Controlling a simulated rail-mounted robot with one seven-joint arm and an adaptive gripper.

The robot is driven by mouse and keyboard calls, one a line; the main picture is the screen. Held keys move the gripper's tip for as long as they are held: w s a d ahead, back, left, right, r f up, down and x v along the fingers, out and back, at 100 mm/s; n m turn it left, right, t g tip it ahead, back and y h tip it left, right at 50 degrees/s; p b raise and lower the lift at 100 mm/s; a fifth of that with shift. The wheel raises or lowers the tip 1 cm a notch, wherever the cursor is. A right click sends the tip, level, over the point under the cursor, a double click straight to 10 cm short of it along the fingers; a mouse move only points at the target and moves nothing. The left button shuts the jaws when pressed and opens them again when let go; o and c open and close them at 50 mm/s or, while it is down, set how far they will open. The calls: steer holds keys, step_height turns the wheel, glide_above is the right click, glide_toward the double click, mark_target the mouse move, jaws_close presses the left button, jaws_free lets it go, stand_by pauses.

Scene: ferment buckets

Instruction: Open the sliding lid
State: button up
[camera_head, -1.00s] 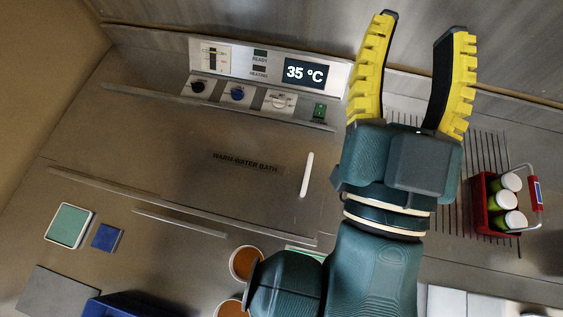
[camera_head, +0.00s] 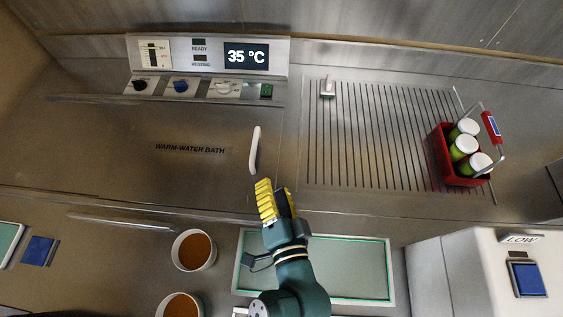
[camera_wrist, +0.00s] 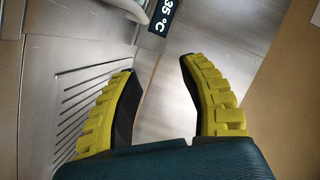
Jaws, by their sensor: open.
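The sliding lid (camera_head: 150,150) is a flat metal panel marked "WARM-WATER BATH", at the left in the head view. A white upright handle (camera_head: 254,150) stands near its right edge. The lid covers the bath, so its inside is hidden. My gripper (camera_head: 275,186) has yellow ridged fingers and is just below and slightly right of the handle in the picture, apart from it or nearly so. In the wrist view my gripper (camera_wrist: 158,70) is open with nothing between its fingers. Part of the white handle (camera_wrist: 135,8) seems to show at the top edge there.
The control panel (camera_head: 208,68) reads 35 °C behind the lid. A slotted drainboard (camera_head: 375,135) lies to the right, with a red bottle carrier (camera_head: 443,150) on it. Two orange-brown cups (camera_head: 194,250) and a green-edged tray (camera_head: 350,265) are in front.

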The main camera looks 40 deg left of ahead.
mark_target(254, 147)
steer(key=shift+g, duration=0.3)
steer(key=f, duration=0.1)
steer(key=s+f, duration=0.1)
steer(key=f+b, duration=0.1)
steer(key=f, duration=0.1)
steer(key=shift+s+a, duration=0.3)
steer(key=shift+s, duration=0.1)
steer(key=shift+w+a+r, duration=0.1)
steer(key=shift+w+a, duration=0.1)
steer(key=shift+a, duration=0.05)
steer(key=p+x, duration=0.3)
steer(key=x, duration=1.3)
steer(key=shift+d, duration=0.1)
jaws_close()
